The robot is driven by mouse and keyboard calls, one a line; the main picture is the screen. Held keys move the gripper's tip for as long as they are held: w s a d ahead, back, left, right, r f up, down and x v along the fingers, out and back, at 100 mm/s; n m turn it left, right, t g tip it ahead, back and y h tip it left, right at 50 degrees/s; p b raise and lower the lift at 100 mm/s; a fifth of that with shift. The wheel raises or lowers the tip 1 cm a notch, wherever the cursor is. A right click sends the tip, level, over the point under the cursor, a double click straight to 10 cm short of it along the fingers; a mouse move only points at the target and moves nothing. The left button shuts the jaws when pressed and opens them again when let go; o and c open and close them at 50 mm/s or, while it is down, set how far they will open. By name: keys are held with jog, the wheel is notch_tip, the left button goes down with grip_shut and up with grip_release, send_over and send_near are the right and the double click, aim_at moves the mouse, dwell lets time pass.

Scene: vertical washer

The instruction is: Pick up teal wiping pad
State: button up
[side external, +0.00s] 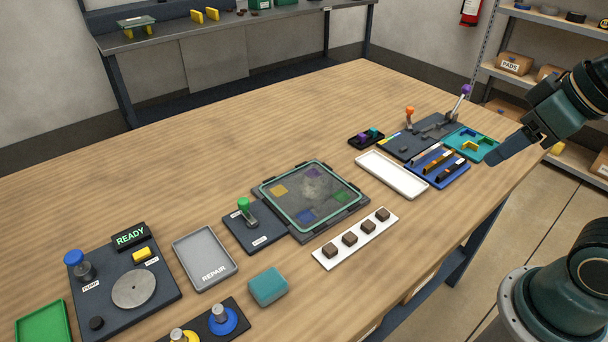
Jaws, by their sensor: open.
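The teal wiping pad (268,287) is a small rounded block lying on the wooden table near its front edge, in the lower middle of the side external view. It sits below the grey REPAIR tray and left of the white strip with brown blocks, apart from both. My gripper (502,153) is at the far right, above the table's right edge, far from the pad. It is open, with nothing seen between its fingers; the view of the fingertips is small and edge-on.
Near the pad are the REPAIR tray (205,258), the white strip (355,238) with brown blocks, and a dark base with a blue-ringed knob (222,320). A glass-topped panel (312,194) and a green-handled lever (244,206) stand behind. The table's back left is clear.

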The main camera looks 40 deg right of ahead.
jog(key=w+a+f+n+g+y, duration=0.2)
jog(key=w+a+n, duration=0.7)
jog(key=w+a, duration=0.3)
jog(key=w+a+f+n+g, duration=0.1)
jog(key=a+f+n, duration=0.3)
jog(key=a, duration=0.4)
jog(key=w+a+f+n, duration=0.2)
jog(key=a+f+n, duration=0.2)
jog(key=a, duration=0.4)
jog(key=shift+w+a+f+g+y, duration=0.15)
jog(key=shift+a+f+g+y, duration=0.2)
jog(key=shift+f, duration=0.35)
jog(key=shift+d+f, duration=0.1)
send_over(269, 283)
jog(key=d, duration=0.1)
jog(key=shift+s+d+f, duration=0.1)
jog(key=shift+s+f, duration=0.1)
jog(key=shift+f, duration=1.8)
jog(key=shift+s+d+f, duration=0.1)
jog(key=shift+s+f, duration=0.05)
jog(key=shift+f, duration=1.85)
jog(key=shift+f, duration=0.15)
jog(key=shift+x, duration=2.45)
